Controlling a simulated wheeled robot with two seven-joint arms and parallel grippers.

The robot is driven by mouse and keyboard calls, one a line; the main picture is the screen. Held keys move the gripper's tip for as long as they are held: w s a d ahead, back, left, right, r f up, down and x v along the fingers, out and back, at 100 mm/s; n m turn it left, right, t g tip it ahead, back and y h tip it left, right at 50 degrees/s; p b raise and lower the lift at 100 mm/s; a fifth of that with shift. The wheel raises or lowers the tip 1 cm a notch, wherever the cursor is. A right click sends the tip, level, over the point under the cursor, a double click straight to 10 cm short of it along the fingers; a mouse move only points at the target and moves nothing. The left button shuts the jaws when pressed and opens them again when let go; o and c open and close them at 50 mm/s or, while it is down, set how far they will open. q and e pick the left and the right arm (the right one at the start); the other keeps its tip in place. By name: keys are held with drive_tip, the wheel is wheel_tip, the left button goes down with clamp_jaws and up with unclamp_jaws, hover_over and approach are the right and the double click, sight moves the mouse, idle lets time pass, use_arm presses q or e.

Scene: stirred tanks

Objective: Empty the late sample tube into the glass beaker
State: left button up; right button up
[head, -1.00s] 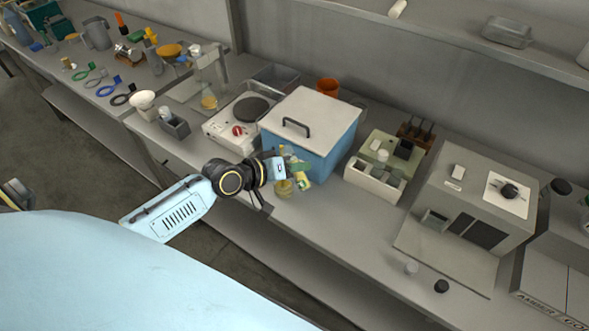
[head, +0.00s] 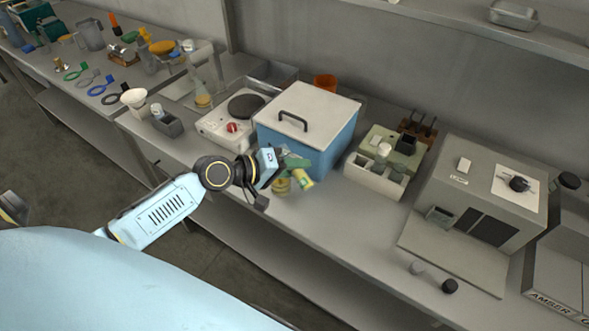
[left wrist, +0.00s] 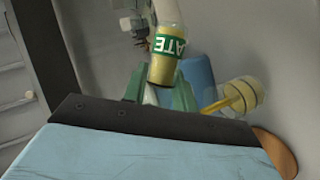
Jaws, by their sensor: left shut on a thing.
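My left gripper (head: 289,165) is shut on the late sample tube (head: 303,181), held tilted above the bench near its front edge. In the left wrist view the tube (left wrist: 165,52) has a green label reading "ATE" and a golden end, between the green fingers (left wrist: 155,92). A small glass vessel (head: 281,186) with yellow contents, which looks like the beaker, stands just left of the tube in the head view. It also shows in the left wrist view (left wrist: 238,97), beside the fingers and apart from the tube. I cannot tell whether liquid is flowing.
A blue box with a white lid (head: 306,112) stands close behind the gripper. A hotplate (head: 229,124) is to its left and a white rack (head: 375,179) to its right. A grey instrument (head: 478,205) stands further right. The bench front edge is close.

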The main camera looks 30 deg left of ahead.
use_arm(q)
drive_tip(key=shift+d+f+n+h+b, duration=0.1)
drive_tip(key=shift+f+n+h+b, duration=0.75)
drive_tip(key=shift+b, duration=1.25)
drive_tip(key=shift+r+n+h+b, duration=0.5)
drive_tip(key=shift+r+n+h, duration=0.25)
drive_tip(key=shift+n, duration=0.3)
drive_tip(key=shift+a+r+n+h, duration=0.3)
drive_tip(key=shift+r+n+h, duration=0.2)
drive_tip(key=shift+r+n, duration=0.4)
drive_tip(key=shift+f, duration=0.1)
